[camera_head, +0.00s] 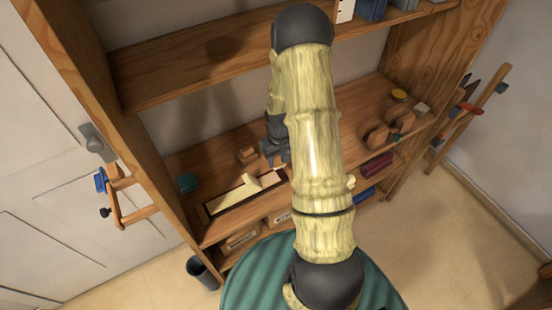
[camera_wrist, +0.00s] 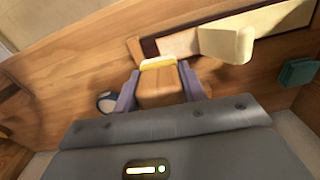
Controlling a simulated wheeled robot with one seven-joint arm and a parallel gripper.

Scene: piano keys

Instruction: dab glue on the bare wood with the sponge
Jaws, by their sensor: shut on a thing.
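My gripper (camera_wrist: 160,88) is shut on a wooden block (camera_wrist: 160,90) with a pale yellow sponge face (camera_wrist: 158,63) at its far end. In the head view my gripper (camera_head: 277,155) is over the shelf board, partly hidden by my arm. A cream key piece (camera_head: 249,189) lies in a dark-edged tray (camera_head: 213,208) left of my gripper; in the wrist view its thick pale end (camera_wrist: 226,43) is up and right of the sponge. The sponge appears apart from it. Which surface is the bare wood, I cannot tell.
A teal block (camera_head: 187,183) sits at the shelf's left end. A small wooden block (camera_head: 247,155) stands behind the tray. A round blue-and-white item (camera_wrist: 107,103) shows beside a finger. Wooden pieces (camera_head: 376,138) stand to the right. An upper shelf (camera_head: 210,65) overhangs.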

